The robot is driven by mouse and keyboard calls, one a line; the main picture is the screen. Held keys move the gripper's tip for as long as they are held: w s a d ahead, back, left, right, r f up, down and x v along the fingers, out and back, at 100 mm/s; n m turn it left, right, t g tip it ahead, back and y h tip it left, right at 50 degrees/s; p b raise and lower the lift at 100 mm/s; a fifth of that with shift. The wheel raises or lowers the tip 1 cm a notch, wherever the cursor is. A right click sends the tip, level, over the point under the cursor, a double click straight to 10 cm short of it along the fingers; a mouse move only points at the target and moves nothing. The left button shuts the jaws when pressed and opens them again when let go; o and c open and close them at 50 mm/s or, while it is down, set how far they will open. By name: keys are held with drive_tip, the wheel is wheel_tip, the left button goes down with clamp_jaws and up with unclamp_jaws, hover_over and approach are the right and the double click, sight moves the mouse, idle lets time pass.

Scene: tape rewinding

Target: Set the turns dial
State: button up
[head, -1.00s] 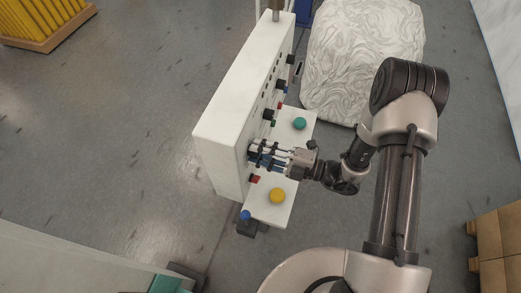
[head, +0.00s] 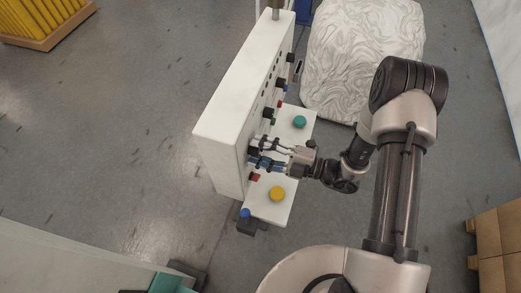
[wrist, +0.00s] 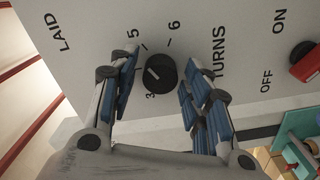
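The turns dial (wrist: 160,73) is a round black knob on the white panel, beside the word TURNS. Its white mark points left, between the printed 3 and 5; the stretch between those numbers is partly hidden by a finger. My gripper (wrist: 163,82) is open, with one blue-padded finger on each side of the dial. Gaps show between the dial and both fingers in the wrist view. In the head view my gripper (head: 262,154) is at the face of the white cabinet (head: 228,130), and the dial is hidden.
A red switch (wrist: 305,65) marked ON and OFF is right of the dial. A ledge below the panel carries a green button (head: 299,122) and a yellow button (head: 277,194). Several black knobs line the panel. A marbled white block (head: 362,60) stands behind.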

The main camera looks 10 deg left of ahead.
idle(0.3)
drive_tip(key=d, duration=1.2)
drive_tip(key=shift+s, duration=0.45)
